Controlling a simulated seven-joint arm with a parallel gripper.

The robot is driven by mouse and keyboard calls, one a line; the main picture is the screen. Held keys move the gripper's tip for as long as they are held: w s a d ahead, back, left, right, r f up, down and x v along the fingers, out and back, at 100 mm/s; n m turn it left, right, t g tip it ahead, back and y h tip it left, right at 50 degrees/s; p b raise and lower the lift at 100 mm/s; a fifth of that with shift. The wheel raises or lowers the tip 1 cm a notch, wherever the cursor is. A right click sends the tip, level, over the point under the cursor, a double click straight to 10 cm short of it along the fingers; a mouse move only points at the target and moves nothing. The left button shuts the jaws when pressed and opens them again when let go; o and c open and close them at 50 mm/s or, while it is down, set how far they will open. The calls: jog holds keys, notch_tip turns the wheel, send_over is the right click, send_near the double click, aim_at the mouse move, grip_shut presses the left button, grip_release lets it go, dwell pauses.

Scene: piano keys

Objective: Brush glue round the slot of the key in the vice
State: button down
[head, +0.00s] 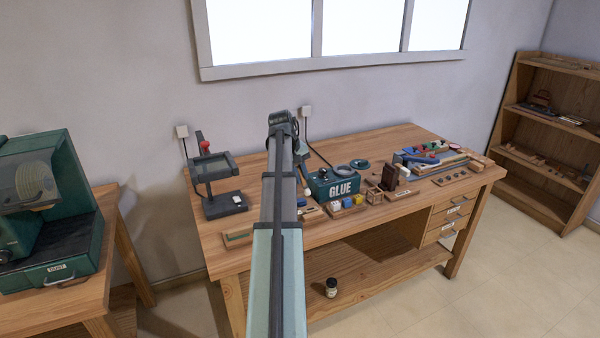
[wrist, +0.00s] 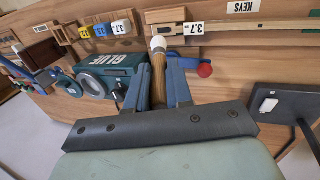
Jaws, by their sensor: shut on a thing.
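In the wrist view, my gripper (wrist: 160,80) is shut on a brush-like tool with a brown wooden handle (wrist: 158,93). A pale rounded end (wrist: 158,43) shows beyond the fingers. The green box marked GLUE (head: 335,188) stands on the bench; it also shows beside my gripper in the wrist view (wrist: 112,72). A red ball on a blue bar (wrist: 205,70) is just right of the fingers in the wrist view. I cannot make out the vice, the key in it or its slot.
A stand with a framed top (head: 213,168) is at the bench's left. Coloured tools (head: 425,158) lie at the right. A strip tray labelled KEYS (wrist: 245,24) shows in the wrist view.

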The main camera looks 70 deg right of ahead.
aim_at(303, 184)
jog(key=x, duration=0.6)
jog(key=shift+w+a+f, duration=0.15)
jog(key=shift+w+f, duration=0.1)
jog(key=shift+f, duration=0.15)
jog(key=shift+s+d+f, duration=0.1)
jog(key=shift+s+d, duration=0.7)
jog(key=shift+w+a+f, duration=0.1)
jog(key=shift+w+a, duration=0.25)
jog(key=shift+s+d, duration=0.3)
jog(key=shift+w+a, duration=0.4)
jog(key=shift+a, duration=0.1)
jog(key=shift+d, duration=0.2)
jog(key=shift+s+d, duration=0.3)
jog(key=shift+s, duration=0.1)
jog(key=shift+w+a, duration=0.35)
jog(key=shift+s+d, duration=0.3)
jog(key=shift+d, duration=0.05)
jog(key=shift+s+d+r, duration=0.1)
jog(key=shift+s+r, duration=0.05)
jog(key=shift+r, duration=0.15)
notch_tip(303, 184, up, 8)
